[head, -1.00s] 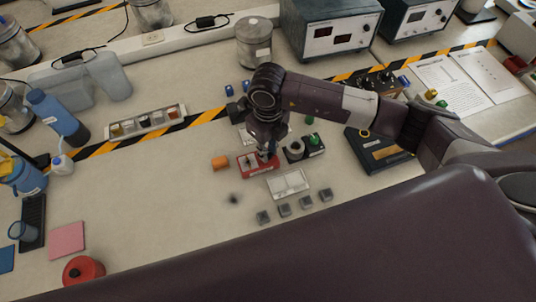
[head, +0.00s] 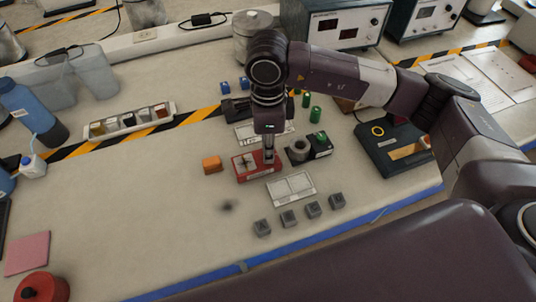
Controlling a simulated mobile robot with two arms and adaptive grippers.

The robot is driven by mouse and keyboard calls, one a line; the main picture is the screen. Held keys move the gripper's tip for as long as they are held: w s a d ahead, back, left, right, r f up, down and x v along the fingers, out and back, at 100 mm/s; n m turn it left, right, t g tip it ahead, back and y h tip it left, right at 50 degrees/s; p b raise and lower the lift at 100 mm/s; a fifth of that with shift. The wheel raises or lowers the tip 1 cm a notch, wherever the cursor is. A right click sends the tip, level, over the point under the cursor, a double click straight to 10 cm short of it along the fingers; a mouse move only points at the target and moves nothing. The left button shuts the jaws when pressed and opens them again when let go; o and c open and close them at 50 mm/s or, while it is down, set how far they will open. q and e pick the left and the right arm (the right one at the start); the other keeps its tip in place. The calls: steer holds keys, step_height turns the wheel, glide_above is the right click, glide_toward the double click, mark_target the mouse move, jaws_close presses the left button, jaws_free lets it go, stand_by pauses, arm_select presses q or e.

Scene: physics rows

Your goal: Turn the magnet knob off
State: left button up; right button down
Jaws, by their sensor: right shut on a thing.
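A red block-shaped base (head: 246,171) lies on the bench near the middle of the head view, with a pale label and a dark mark on its top; it appears to be the magnet base. My right gripper (head: 269,157) points down at the right part of this red base and is shut on the knob there. The fingers hide most of the knob, so which way it points cannot be told. My left gripper is not in view.
An orange block (head: 211,164) is left of the red base. A grey ring-shaped part (head: 298,149) and a green-and-black block (head: 321,145) are close on its right. A white card (head: 291,188) and several grey cubes (head: 289,218) lie in front.

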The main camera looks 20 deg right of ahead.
steer(key=shift+w+n+b, duration=0.1)
steer(key=shift+n+b, duration=0.4)
steer(key=shift+r, duration=0.1)
steer(key=c, duration=2.1)
jaws_free()
step_height(320, 180, up, 12)
